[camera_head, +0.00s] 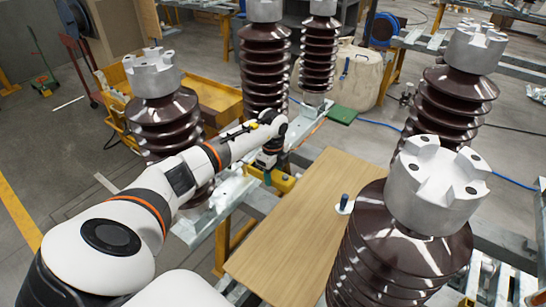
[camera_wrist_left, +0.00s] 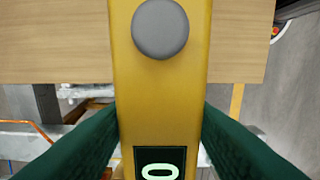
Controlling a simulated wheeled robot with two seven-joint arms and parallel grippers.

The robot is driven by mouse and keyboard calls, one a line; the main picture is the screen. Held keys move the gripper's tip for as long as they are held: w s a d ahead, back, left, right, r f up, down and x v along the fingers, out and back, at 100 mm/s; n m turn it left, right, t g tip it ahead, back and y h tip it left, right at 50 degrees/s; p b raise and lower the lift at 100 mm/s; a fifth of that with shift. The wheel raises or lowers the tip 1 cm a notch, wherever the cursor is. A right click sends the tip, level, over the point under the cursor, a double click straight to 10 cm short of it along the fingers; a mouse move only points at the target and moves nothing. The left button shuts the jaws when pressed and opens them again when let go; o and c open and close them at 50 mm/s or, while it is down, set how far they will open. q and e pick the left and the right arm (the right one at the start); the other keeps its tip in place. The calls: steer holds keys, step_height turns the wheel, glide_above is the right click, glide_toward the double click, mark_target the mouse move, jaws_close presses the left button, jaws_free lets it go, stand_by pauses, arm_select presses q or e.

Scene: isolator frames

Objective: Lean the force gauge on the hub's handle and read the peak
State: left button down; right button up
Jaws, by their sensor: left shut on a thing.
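The yellow force gauge (camera_head: 284,183) is in my left gripper (camera_head: 268,172), at the left edge of the wooden board in the head view. In the left wrist view the gauge (camera_wrist_left: 160,90) fills the middle, with a grey round knob and a dark display reading 0. The green fingers of my left gripper (camera_wrist_left: 160,125) press on both its sides. A dark blue upright peg (camera_head: 344,201) on a round white base stands on the board, right of the gauge and apart from it. I cannot tell whether it is the hub's handle. My right gripper is out of view.
The wooden board (camera_head: 275,245) is mostly bare. Tall brown ribbed insulators with grey metal caps stand around it, one close at the right (camera_head: 400,250) and one behind my left arm (camera_head: 160,115). A yellow bin (camera_head: 215,100) and a beige sack (camera_head: 352,75) are further back.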

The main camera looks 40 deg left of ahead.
arm_select(q)
steer(key=shift+a+f+b, duration=0.15)
steer(key=shift+f+b, duration=0.3)
steer(key=shift+f, duration=0.3)
steer(key=shift+a+f+b, duration=0.8)
steer(key=shift+b, duration=0.1)
steer(key=shift+s+a+r, duration=0.1)
steer(key=shift+a, duration=0.3)
steer(key=shift+s+a+r+b, duration=0.15)
steer(key=shift+a+b, duration=0.2)
steer(key=shift+a, duration=0.85)
steer(key=shift+d, duration=0.1)
steer(key=shift+d+p, duration=0.7)
steer(key=shift+d, duration=0.2)
steer(key=shift+w+d+p, duration=0.15)
steer(key=shift+d+p, duration=0.1)
steer(key=shift+d, duration=0.45)
steer(key=shift+w+d+p, duration=0.15)
steer(key=shift+d+p, duration=0.1)
steer(key=shift+d, duration=0.4)
